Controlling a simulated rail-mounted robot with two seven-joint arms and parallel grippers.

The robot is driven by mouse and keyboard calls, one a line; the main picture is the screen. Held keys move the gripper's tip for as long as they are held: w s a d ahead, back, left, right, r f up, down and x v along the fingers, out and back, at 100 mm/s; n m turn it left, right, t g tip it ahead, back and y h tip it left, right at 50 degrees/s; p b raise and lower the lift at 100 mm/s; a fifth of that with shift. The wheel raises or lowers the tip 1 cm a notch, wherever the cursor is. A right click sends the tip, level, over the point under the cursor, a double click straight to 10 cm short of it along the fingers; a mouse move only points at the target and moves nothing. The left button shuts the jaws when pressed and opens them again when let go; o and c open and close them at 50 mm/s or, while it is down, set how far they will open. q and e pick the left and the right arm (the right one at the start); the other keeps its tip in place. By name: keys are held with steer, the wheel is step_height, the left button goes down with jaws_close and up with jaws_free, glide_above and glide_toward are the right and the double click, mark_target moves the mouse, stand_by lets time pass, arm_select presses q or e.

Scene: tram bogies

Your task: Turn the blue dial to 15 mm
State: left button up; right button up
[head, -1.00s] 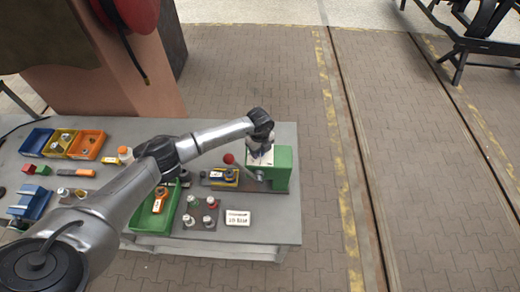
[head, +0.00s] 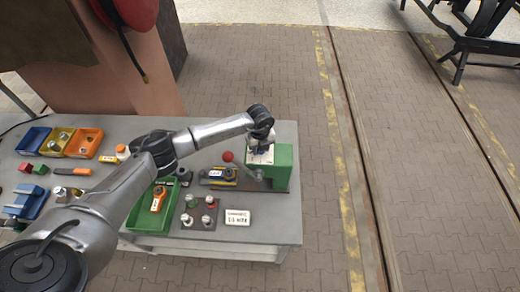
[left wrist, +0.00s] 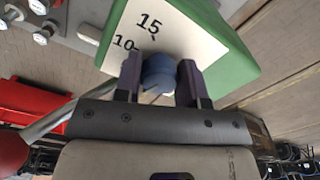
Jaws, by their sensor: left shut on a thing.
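The blue dial (left wrist: 160,72) sits on the white scale plate (left wrist: 190,30) of the green block (left wrist: 222,75) in the left wrist view. The plate carries the numbers 15 and 10 with tick marks. My left gripper (left wrist: 160,78) is shut on the dial, one dark finger on each side. Where the dial points is not clear to me. In the head view, my left gripper (head: 262,147) is over the plate on top of the green block (head: 283,168), and the dial is too small to make out. My right gripper is not in view.
A lever with a red ball (head: 228,157) reaches out left of the green block. A green tray (head: 150,219), small knobs on a plate (head: 199,213) and a white sign (head: 238,217) lie nearby on the grey table (head: 262,250). Blue, yellow and orange bins stand at the left.

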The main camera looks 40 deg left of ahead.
arm_select(q)
steer(key=m+b, duration=0.2)
steer(key=m, duration=0.1)
steer(key=shift+f+m, duration=0.1)
steer(key=shift+m, duration=0.3)
steer(key=m+b, duration=0.3)
steer(key=shift+w+m, duration=0.1)
steer(key=shift+m, duration=0.2)
steer(key=m+b, duration=0.2)
steer(key=m, duration=0.1)
steer(key=shift+d+m+b, duration=0.15)
steer(key=shift+m+b, duration=0.15)
steer(key=shift+b, duration=0.05)
steer(key=m+b, duration=0.2)
steer(key=m, duration=0.1)
steer(key=shift+m+b, duration=0.3)
steer(key=m+b, duration=0.3)
steer(key=m, duration=0.2)
steer(key=shift+d, duration=0.1)
steer(key=shift+r+m+b, duration=0.2)
steer(key=shift+m+b, duration=0.95)
steer(key=shift+m, duration=0.85)
steer(key=o, duration=0.9)
